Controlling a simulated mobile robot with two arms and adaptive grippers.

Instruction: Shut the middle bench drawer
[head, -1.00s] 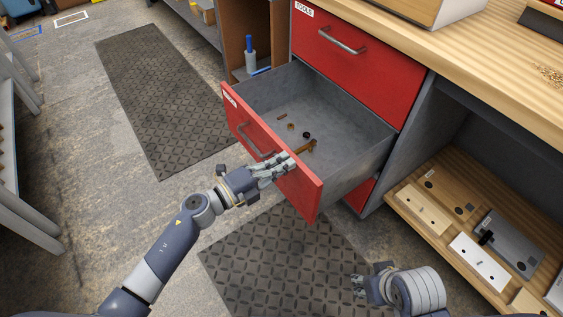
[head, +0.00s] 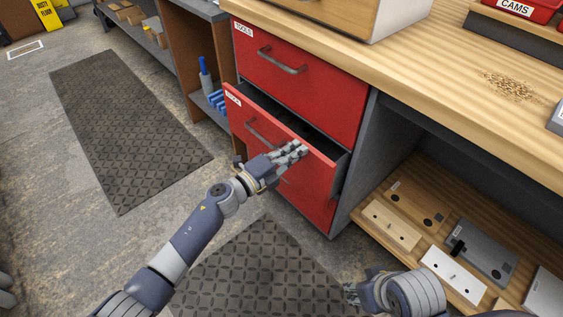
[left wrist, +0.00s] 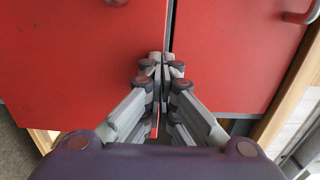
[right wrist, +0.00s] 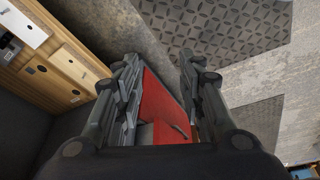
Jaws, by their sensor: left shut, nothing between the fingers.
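The middle bench drawer (head: 262,150) has a red front with a bar handle and a label at its left end. It stands a little way out from the bench, with a narrow dark gap showing over its top edge. My left gripper (head: 300,150) is shut and empty, its fingertips at the upper right part of this front. In the left wrist view its fingertips (left wrist: 160,62) are together against or very near red fronts; contact is hard to judge. My right gripper (right wrist: 158,62) is open and empty, low at the front right, away from the drawer.
The closed top drawer (head: 298,80) is above, under the wooden bench top (head: 440,70). A lower shelf (head: 375,235) with several plates and boards is at the right. An open cubby (head: 195,60) with a blue-topped bottle is at the left. Dark mats (head: 125,120) lie on the floor.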

